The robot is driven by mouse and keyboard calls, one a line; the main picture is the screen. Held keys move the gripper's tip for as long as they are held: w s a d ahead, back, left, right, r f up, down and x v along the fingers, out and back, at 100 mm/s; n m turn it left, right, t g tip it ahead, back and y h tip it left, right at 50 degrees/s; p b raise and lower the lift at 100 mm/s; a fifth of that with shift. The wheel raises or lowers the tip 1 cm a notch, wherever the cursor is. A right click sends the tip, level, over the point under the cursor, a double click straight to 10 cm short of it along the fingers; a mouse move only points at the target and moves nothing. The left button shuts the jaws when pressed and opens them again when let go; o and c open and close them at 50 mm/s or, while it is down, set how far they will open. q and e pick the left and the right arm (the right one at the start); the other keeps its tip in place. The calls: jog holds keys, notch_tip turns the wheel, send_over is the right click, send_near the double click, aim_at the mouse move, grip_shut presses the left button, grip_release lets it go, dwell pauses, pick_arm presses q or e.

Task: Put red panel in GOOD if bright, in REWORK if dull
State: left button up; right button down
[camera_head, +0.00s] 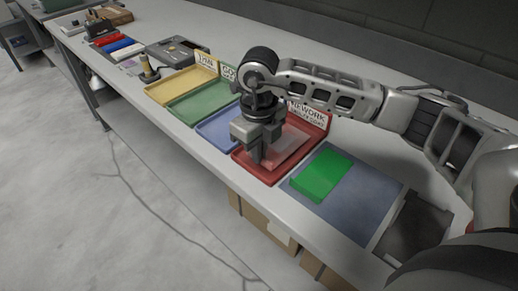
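A flat, dull pinkish-red panel (292,146) lies in the red tray (268,179), whose sign (309,113) reads REWORK. My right gripper (257,158) points down over the left part of this tray, beside or over the panel's left edge. I cannot tell whether its fingers touch the panel or how far apart they are. The green tray (188,107) has a sign starting with "GO" (228,72), partly hidden by my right wrist; the tray's visible part looks empty. My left gripper is not in view.
A green block (321,174) lies on a blue-grey mat (362,205) right of the red tray. A blue tray (213,129) and a yellow tray (172,88) stand further left. A grey device (177,50) and small coloured items are at the bench's far end.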

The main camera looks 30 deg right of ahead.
jog(key=shift+f, duration=0.35)
jog(key=c, duration=1.6)
grip_release()
notch_tip(320, 180, up, 16)
jog(key=shift+r, duration=0.1)
